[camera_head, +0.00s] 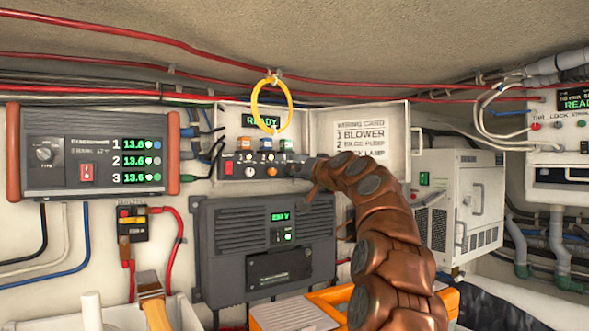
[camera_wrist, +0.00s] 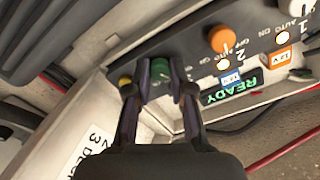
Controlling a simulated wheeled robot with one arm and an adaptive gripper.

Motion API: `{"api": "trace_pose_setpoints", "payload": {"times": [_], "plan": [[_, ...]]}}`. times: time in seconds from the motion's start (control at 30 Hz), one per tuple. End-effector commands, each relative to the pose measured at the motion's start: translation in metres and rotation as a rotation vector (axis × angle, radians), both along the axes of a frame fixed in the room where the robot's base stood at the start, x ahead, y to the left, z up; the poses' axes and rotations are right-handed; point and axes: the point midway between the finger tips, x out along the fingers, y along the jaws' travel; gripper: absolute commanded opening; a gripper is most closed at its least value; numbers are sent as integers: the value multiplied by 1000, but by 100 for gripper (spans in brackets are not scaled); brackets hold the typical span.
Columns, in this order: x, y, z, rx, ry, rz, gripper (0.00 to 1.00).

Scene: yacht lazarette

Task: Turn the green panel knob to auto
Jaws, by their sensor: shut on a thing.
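The green knob (camera_wrist: 160,70) sits on a dark panel strip in the wrist view, at the end of a row after the orange knob (camera_wrist: 222,40) marked 2 and the white knob (camera_wrist: 297,6) marked 1. My gripper (camera_wrist: 160,82) has one finger on each side of the green knob and is shut on it. Its pointer and setting labels are mostly hidden by the fingers, so I cannot tell its position. In the head view my gripper (camera_head: 297,169) reaches the right end of the control panel (camera_head: 262,159) and hides the green knob.
The open panel door (camera_head: 385,113) with the wiring card stands right of my gripper. A yellow ring (camera_head: 254,103) hangs above the panel. A grey charger unit (camera_head: 225,250) is below. A white box unit (camera_head: 468,205) is right of my arm.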

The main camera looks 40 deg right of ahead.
Motion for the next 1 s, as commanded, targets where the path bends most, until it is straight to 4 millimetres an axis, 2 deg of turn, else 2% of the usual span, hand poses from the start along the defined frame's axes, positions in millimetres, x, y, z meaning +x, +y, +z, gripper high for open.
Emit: {"api": "trace_pose_setpoints", "payload": {"times": [0.03,0.5,1.0], "plan": [[0,2,6,40,-5,3,0],[0,0,5,398,-27,0,0],[0,-1,2,531,-35,-3,0]]}}
